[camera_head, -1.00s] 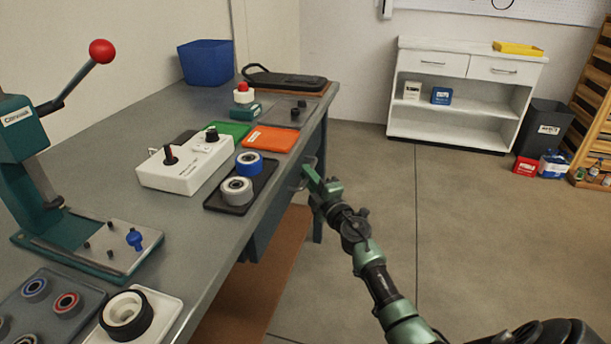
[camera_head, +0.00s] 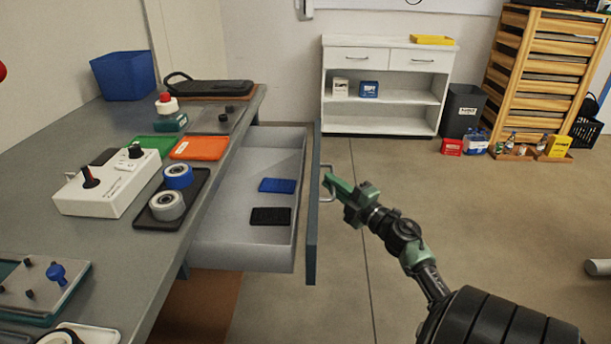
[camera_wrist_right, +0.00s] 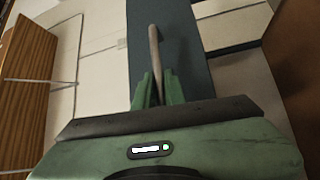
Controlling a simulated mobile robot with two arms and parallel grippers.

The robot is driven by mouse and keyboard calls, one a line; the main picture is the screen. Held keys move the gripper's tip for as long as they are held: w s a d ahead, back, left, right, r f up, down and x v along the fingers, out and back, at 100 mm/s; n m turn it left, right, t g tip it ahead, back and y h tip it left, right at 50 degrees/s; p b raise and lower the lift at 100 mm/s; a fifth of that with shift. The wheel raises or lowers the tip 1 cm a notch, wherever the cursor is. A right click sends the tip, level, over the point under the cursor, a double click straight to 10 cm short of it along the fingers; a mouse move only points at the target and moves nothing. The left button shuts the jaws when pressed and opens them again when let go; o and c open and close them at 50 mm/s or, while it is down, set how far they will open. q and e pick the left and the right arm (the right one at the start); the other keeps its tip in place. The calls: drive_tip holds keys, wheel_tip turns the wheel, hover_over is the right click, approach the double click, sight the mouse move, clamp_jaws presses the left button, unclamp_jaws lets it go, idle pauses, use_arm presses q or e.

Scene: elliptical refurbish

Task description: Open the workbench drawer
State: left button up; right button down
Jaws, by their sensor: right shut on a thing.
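The workbench drawer (camera_head: 240,252) stands pulled well out from the right side of the grey workbench (camera_head: 105,235). Its blue-grey front panel (camera_head: 314,215) faces right. Inside lie a blue flat item (camera_head: 277,185) and a black flat item (camera_head: 270,216). My right gripper (camera_head: 330,184) is at the drawer handle (camera_head: 327,187) on the outer face of the panel. In the right wrist view, the green fingers (camera_wrist_right: 157,90) are shut on the handle bar (camera_wrist_right: 154,50), with the blue-grey panel behind. My left gripper is not in view.
On the bench are a white control box (camera_head: 105,185), a dark tray (camera_head: 170,205) with two rollers, an orange tray (camera_head: 200,148) and a blue bin (camera_head: 123,76). A white cabinet (camera_head: 385,85) stands at the back. The floor (camera_head: 450,220) right of the drawer is largely clear.

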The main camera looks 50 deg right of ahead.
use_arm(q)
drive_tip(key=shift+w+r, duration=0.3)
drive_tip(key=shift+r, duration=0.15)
use_arm(e)
drive_tip(key=shift+s+d+f, duration=0.1)
drive_tip(key=shift+s+d, duration=0.75)
drive_tip(key=shift+s, duration=0.15)
drive_tip(key=shift+s+d, duration=0.8)
drive_tip(key=shift+s, duration=0.2)
drive_tip(key=c, duration=1.8)
unclamp_jaws()
